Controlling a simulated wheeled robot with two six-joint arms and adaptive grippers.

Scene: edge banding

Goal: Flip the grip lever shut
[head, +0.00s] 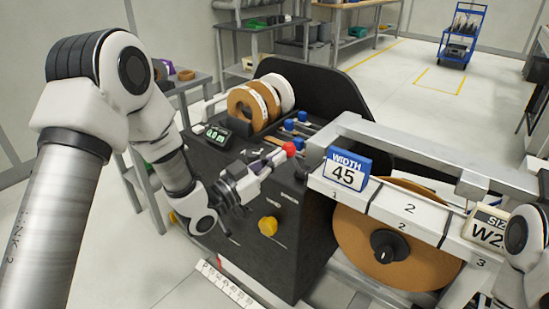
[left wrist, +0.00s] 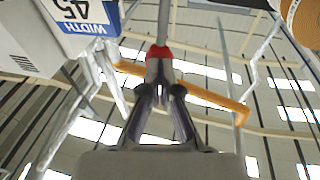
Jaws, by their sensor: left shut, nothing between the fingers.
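The grip lever appears to be the grey lever with a red end (head: 289,148) on the dark machine, left of the WIDTH 45 sign. My left gripper (head: 271,161) reaches towards it from the lower left, its fingertips at or very near the red end. In the left wrist view the red part (left wrist: 159,52) lies straight ahead of my closed fingertips (left wrist: 161,80), with a grey rod running beyond it. The fingers hold nothing. Whether they touch the red part, I cannot tell. My right gripper is out of view.
The dark machine (head: 262,250) carries rolls of edge band (head: 242,105), blue-ended parts (head: 289,125) and a yellow knob (head: 268,226). A WIDTH 45 sign (head: 344,172) stands on the grey rail, close right of the lever. A large brown roll (head: 354,240) hangs below the rail.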

